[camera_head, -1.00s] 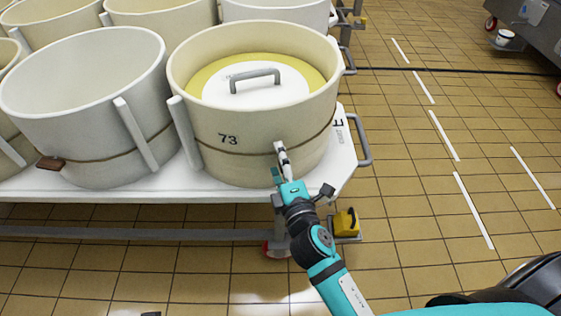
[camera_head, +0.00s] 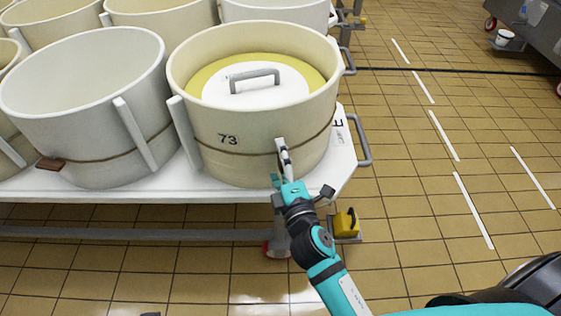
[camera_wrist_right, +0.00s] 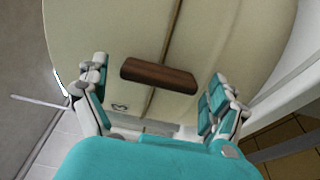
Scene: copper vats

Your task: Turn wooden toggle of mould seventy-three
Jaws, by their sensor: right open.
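The mould marked 73 (camera_head: 225,158) is a cream round tub with a cord around it, standing at the right end of a white trolley top. My right gripper (camera_head: 283,162) is at its front wall, below and right of the number. In the right wrist view, the brown wooden toggle (camera_wrist_right: 159,76) lies on the cord, roughly crosswise to it. The open fingers of my right gripper (camera_wrist_right: 160,88) stand on either side of the toggle, with gaps at both its ends. In the head view the toggle is hidden by the gripper. My left gripper is not in view.
A white lid with a grey handle (camera_head: 254,78) sits on yellow contents inside the mould. An empty mould (camera_head: 85,130) stands to the left, with another wooden toggle (camera_head: 50,163). More moulds stand behind. A trolley handle (camera_head: 363,142) juts out right.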

